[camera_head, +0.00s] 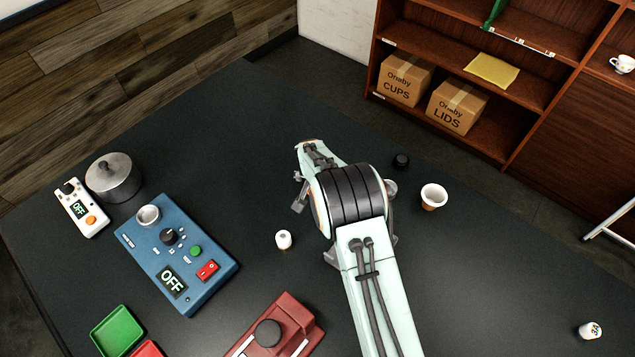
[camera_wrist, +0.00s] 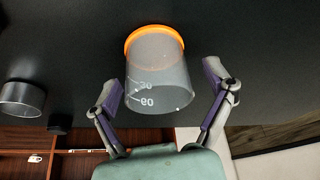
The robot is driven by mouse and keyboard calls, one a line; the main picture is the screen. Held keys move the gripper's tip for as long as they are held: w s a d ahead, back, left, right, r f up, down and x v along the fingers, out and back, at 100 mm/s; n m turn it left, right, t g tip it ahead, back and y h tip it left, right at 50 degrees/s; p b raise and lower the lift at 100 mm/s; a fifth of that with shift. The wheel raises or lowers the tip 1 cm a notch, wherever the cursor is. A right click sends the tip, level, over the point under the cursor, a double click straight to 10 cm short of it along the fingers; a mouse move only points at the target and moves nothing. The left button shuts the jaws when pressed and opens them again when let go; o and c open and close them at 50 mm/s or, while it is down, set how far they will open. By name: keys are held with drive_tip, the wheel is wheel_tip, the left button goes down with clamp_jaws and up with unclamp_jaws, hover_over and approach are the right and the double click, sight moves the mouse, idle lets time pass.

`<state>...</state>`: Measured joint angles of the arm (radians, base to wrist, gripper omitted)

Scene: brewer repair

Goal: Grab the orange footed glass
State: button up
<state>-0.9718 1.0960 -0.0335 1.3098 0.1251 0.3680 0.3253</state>
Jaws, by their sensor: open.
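The orange footed glass (camera_wrist: 155,80) is a clear tumbler with an orange foot and white markings. In the wrist view it appears foot up, but that picture is upside down, so the glass seems upright on the dark table. My gripper (camera_wrist: 160,88) is open, with one finger on each side of the glass. I see a gap on both sides, wider on the right. In the head view I cannot make out the glass; my arm covers much of that area.
A grey cup (camera_wrist: 20,98) and a black knob (camera_wrist: 60,124) are left in the wrist view. In the head view, a white cup with an orange-brown bottom (camera_head: 433,196) stands right of my arm. A blue control box (camera_head: 178,250) and a small white object (camera_head: 283,239) are left.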

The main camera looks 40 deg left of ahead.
drive_tip(key=shift+w+a+f, duration=0.1)
drive_tip(key=shift+w+f, duration=0.1)
drive_tip(key=shift+f, duration=0.25)
drive_tip(key=c, duration=1.3)
drive_tip(key=shift+o, duration=0.2)
